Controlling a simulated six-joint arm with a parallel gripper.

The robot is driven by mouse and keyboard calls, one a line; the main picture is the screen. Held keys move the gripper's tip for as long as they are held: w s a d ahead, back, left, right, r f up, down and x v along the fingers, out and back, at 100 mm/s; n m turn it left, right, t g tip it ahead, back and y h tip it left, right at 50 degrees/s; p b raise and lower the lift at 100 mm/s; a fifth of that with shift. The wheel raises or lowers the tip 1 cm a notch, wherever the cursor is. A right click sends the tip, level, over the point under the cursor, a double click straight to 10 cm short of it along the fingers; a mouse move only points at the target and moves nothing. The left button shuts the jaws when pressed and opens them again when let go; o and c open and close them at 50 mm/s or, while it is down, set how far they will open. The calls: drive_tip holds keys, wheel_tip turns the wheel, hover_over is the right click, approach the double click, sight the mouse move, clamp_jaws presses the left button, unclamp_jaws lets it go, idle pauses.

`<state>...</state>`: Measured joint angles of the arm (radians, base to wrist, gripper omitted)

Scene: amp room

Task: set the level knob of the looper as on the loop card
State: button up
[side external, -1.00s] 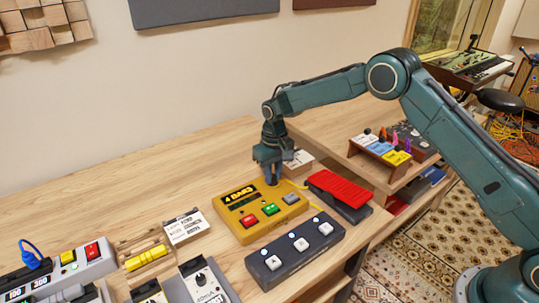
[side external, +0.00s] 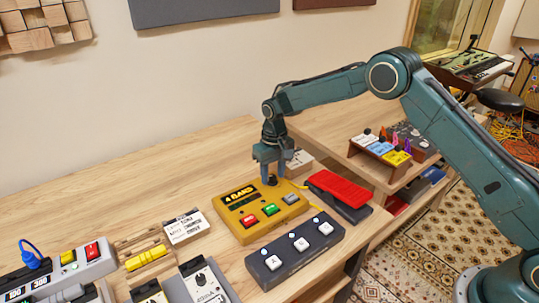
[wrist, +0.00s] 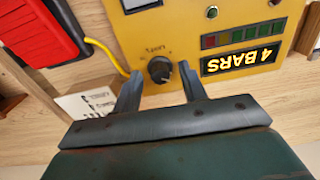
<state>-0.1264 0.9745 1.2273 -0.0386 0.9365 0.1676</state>
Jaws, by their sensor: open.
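The looper (side external: 236,207) is a yellow box with a "4 BARS" display and red, green and grey buttons. Its black level knob (wrist: 160,69) with a pale pointer mark shows in the wrist view, at the looper's edge. My gripper (wrist: 161,75) is open, with one finger on each side of the knob; I cannot tell if they touch it. A white card (wrist: 88,106) with handwriting stands beside the looper, partly hidden and unreadable.
A dark pedal with several white buttons (side external: 297,246) lies in front of the looper. A red pedal (side external: 341,188) stands to its right, with a yellow cable (wrist: 106,54) near it. The bench behind is clear.

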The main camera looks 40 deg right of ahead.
sight(274, 176)
wheel_tip(274, 176, up, 14)
drive_tip(key=shift+d+f, duration=0.15)
idle(0.5)
drive_tip(key=s+d+r+t, duration=0.1)
drive_tip(key=s+d+r, duration=0.1)
drive_tip(key=s+r, duration=0.65)
drive_tip(key=s+d+r+t, duration=0.2)
drive_tip(key=s+d+r, duration=0.1)
drive_tip(key=s+r, duration=0.6)
drive_tip(key=s+d+f+t, duration=0.1)
drive_tip(key=s+f, duration=0.1)
drive_tip(key=s, duration=0.9)
drive_tip(key=s+d+f+t, duration=0.1)
drive_tip(key=s+f, duration=0.1)
drive_tip(key=s, duration=1)
drive_tip(key=shift+d+f+t, duration=0.3)
drive_tip(key=shift+d+f, duration=0.1)
